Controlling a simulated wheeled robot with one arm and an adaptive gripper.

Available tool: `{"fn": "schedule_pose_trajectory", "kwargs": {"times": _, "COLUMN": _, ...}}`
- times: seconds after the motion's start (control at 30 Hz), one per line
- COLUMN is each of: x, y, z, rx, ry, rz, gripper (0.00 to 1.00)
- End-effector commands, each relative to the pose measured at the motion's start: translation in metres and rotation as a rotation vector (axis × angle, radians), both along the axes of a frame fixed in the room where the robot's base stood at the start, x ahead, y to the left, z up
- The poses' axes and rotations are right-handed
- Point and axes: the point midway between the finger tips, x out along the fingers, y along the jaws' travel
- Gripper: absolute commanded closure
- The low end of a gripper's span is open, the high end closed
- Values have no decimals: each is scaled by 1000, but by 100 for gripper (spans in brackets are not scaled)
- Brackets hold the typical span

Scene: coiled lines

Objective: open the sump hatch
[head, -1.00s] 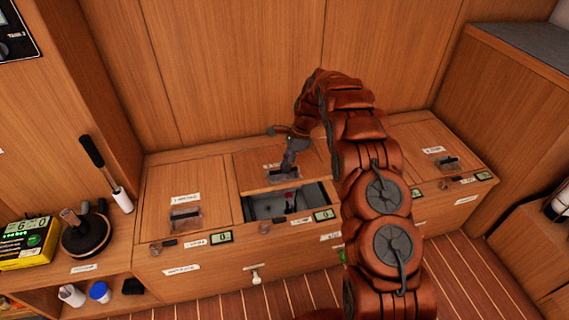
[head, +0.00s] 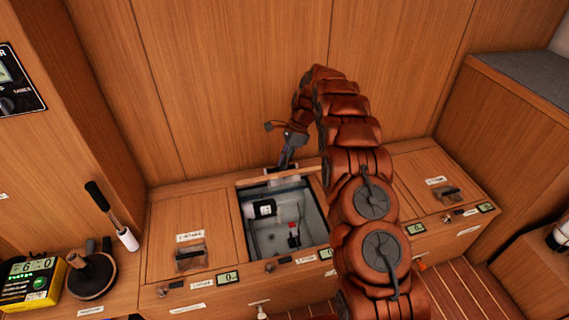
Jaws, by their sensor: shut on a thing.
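The middle hatch lid (head: 305,173) of the bench is raised, and I see mainly its edge at the back of the opening. My gripper (head: 281,168) is at the lid's handle and shut on it; my arm hides part of the lid's right side. Below the lid the grey sump well (head: 258,240) is exposed. Inside it are a white-and-black cylinder (head: 262,209) and a small part with red on it (head: 294,234).
A closed left hatch (head: 163,225) and a closed right hatch (head: 430,172) flank the opening. A yellow meter (head: 33,283), a round dark-based tool (head: 92,275) and a black-and-white brush-like tool (head: 112,215) stand at left. The wooden wall rises close behind.

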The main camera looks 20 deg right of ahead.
Motion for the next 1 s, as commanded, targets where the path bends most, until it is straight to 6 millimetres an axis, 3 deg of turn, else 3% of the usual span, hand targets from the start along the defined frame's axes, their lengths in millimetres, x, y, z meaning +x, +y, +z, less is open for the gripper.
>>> {"fn": "schedule_pose_trajectory", "kwargs": {"times": 0.53, "x": 15, "y": 2, "z": -20, "rx": -11, "ry": 7, "rz": 3, "gripper": 100}}
{"fn": "schedule_pose_trajectory", "kwargs": {"times": 0.57, "x": 15, "y": 2, "z": -21, "rx": -12, "ry": 8, "rz": 3, "gripper": 83}}
{"fn": "schedule_pose_trajectory", "kwargs": {"times": 0.73, "x": 14, "y": 2, "z": -19, "rx": -10, "ry": 9, "rz": 2, "gripper": 65}}
{"fn": "schedule_pose_trajectory", "kwargs": {"times": 0.77, "x": 12, "y": 1, "z": -16, "rx": -10, "ry": 6, "rz": 2, "gripper": 57}}
{"fn": "schedule_pose_trajectory", "kwargs": {"times": 1.0, "x": 2, "y": 1, "z": -1, "rx": -6, "ry": -4, "rz": 3, "gripper": 59}}
